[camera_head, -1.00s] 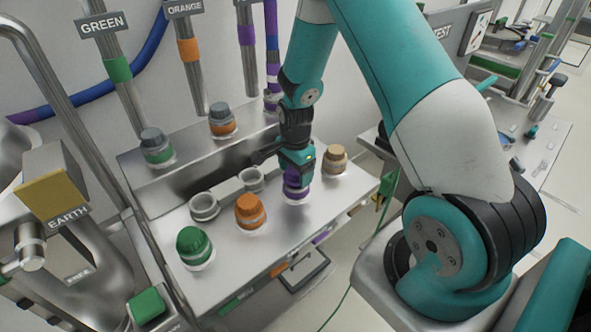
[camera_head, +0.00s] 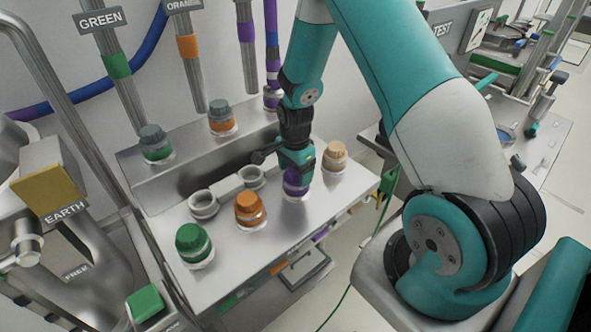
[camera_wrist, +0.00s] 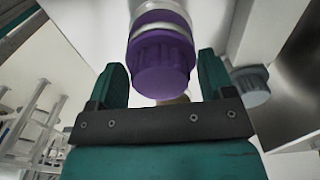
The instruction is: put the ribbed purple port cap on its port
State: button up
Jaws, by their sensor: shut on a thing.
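The ribbed purple cap (camera_head: 296,185) is on the metal bench, under my gripper (camera_head: 296,172), in the row with the other caps. In the wrist view the purple cap (camera_wrist: 163,62) sits between the two green fingers of my gripper (camera_wrist: 163,78), its ribbed side towards them. A pale ring (camera_wrist: 158,18) and a purple band show directly beyond the cap, in line with it. My gripper is shut on the cap. The fingers and wrist partly hide the cap in the head view, so I cannot tell how fully it is seated.
An orange cap (camera_head: 250,210) and a green cap (camera_head: 193,243) stand to the left, a tan cap (camera_head: 334,157) close on the right. Two open grey rings (camera_head: 204,204) stand behind. Grey caps (camera_head: 156,143) sit on the back ledge, below upright pipes.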

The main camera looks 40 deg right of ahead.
jog(key=shift+f, duration=0.1)
jog(key=o, duration=1.1)
notch_tip(320, 180, up, 18)
jog(key=shift+f+b, duration=0.25)
jog(key=shift+b, duration=0.95)
